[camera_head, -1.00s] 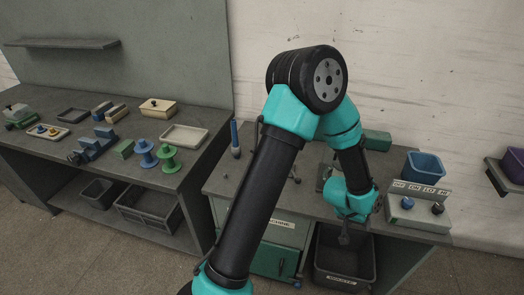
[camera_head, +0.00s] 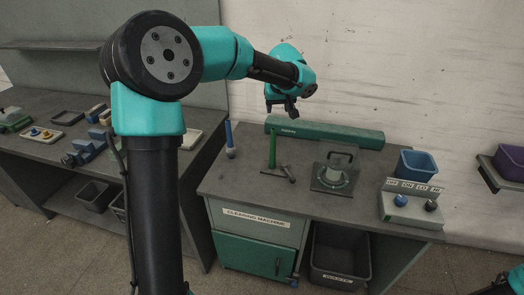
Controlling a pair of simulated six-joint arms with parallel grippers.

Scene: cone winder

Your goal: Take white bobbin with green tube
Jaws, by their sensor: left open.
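A green tube (camera_head: 272,150) stands upright on the grey machine table, with a small dark lever beside its foot. I cannot make out a bobbin on the green tube. My left gripper (camera_head: 284,108) is open and empty, pointing down above the back of the table, higher than the tube and apart from it. Dark and teal parts of my right arm show at the bottom right corner; its fingertips cannot be made out.
A blue tube (camera_head: 230,140) stands at the table's left. A long green box (camera_head: 325,132) lies at the back. A control box (camera_head: 409,208) and blue bin (camera_head: 418,165) are at the right. A dark waste bin (camera_head: 340,258) is below. My left arm covers part of the left bench.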

